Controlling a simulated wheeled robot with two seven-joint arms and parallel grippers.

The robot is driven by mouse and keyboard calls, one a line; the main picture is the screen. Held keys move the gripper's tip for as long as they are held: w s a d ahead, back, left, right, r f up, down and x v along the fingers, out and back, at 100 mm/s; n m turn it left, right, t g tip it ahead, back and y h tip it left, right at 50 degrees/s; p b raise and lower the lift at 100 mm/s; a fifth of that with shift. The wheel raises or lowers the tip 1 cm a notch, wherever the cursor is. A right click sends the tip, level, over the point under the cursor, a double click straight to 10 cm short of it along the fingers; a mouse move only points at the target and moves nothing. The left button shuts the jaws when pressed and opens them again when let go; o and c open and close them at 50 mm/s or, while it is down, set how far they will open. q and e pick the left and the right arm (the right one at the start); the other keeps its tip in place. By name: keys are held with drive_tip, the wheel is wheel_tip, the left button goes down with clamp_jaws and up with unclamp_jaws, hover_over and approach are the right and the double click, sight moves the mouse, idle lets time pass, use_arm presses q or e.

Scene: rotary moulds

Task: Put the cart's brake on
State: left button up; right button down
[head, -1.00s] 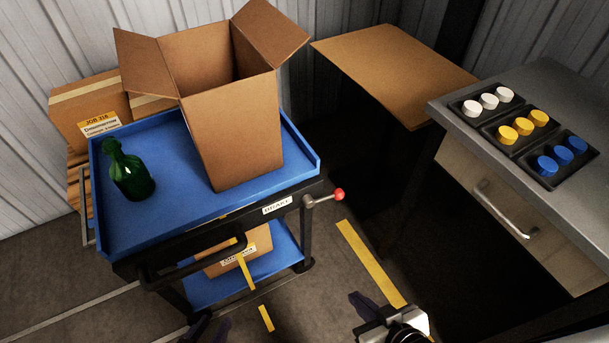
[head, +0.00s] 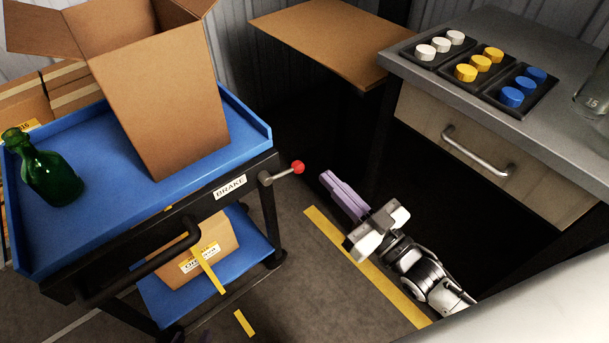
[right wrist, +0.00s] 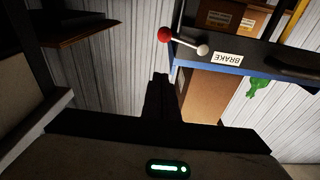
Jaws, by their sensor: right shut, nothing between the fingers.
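The blue-topped cart (head: 110,197) stands at the left with a white BRAKE label (head: 230,187) on its dark front rail. Beside the label, a short grey brake lever (head: 281,174) with a red knob (head: 298,167) sticks out to the right and slightly up. The knob (right wrist: 164,35) and label (right wrist: 228,58) also show in the right wrist view, where the cart looks upside down. My right gripper (head: 328,182), with purple fingers, is shut and empty, just right of the knob and apart from it.
An open cardboard box (head: 165,100) and a green bottle (head: 52,175) stand on the cart. A grey counter (head: 440,75) with trays of white, yellow and blue pucks is at the right, with a brown board (head: 320,40) beside it. Floor between cart and counter is open.

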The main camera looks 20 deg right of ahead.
use_arm(q)
drive_tip(key=shift+r, duration=0.1)
use_arm(e)
drive_tip(key=shift+r, duration=0.15)
drive_tip(key=shift+w, duration=0.1)
drive_tip(key=r+b, duration=0.1)
drive_tip(key=r, duration=0.1)
hover_over(301, 168)
drive_tip(key=shift+f, duration=0.25)
use_arm(q)
drive_tip(key=shift+d+f+b, duration=0.2)
drive_tip(key=shift+f+b, duration=0.25)
drive_tip(key=shift+b, duration=0.25)
use_arm(e)
drive_tip(key=f, duration=0.2)
drive_tip(key=s+f, duration=0.1)
drive_tip(key=f, duration=0.1)
drive_tip(key=shift+s+d, duration=0.1)
drive_tip(key=shift+d, duration=0.1)
use_arm(q)
drive_tip(key=shift+a, duration=0.1)
use_arm(e)
drive_tip(key=shift+d+f, duration=0.1)
drive_tip(key=shift+f, duration=0.05)
